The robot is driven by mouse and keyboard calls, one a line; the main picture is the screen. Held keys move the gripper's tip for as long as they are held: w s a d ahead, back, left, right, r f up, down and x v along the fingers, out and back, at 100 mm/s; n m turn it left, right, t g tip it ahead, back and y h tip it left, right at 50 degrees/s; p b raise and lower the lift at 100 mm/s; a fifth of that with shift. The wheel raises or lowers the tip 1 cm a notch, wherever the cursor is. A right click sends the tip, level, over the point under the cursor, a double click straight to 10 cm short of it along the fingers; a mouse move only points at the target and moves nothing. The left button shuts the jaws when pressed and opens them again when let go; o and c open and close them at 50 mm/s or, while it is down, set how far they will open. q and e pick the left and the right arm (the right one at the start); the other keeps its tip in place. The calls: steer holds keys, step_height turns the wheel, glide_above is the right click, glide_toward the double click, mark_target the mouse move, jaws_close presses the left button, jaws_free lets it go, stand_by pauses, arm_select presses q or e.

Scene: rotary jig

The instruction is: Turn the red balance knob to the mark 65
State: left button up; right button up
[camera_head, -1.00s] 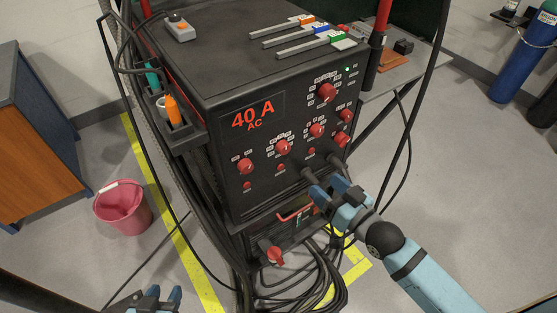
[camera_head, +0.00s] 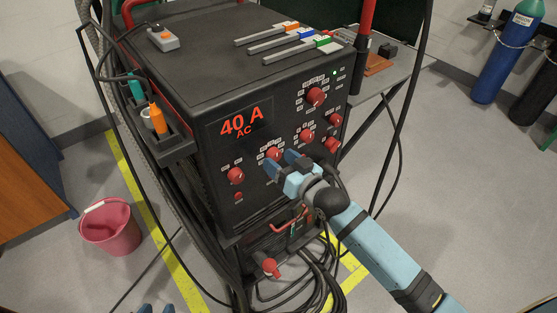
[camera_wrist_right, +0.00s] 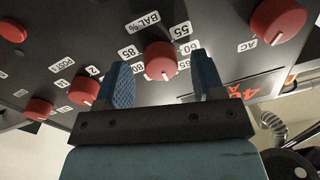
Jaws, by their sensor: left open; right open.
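The red balance knob (camera_wrist_right: 160,58) is in the middle of the right wrist view, under a "BAL %" label and ringed by number labels. A pale pointer line shows near its lower edge; I cannot tell its exact mark. In the head view the knob (camera_head: 273,153) is partly hidden by my right gripper (camera_head: 282,163). In the wrist view the right gripper (camera_wrist_right: 159,68) is open, one finger on each side of the knob, with gaps to both. My left gripper (camera_head: 158,309) is open and empty at the bottom edge, mostly out of view.
Other red knobs (camera_head: 235,175) (camera_head: 316,96) sit close by on the black machine's front (camera_head: 215,155). Cables (camera_head: 315,285) hang and coil below. A pink bucket (camera_head: 110,230) stands on the floor at left.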

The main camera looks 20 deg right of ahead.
steer(key=shift+w+a, duration=0.2)
steer(key=shift+w, duration=0.35)
steer(key=c, duration=0.9)
steer(key=shift+r, duration=0.1)
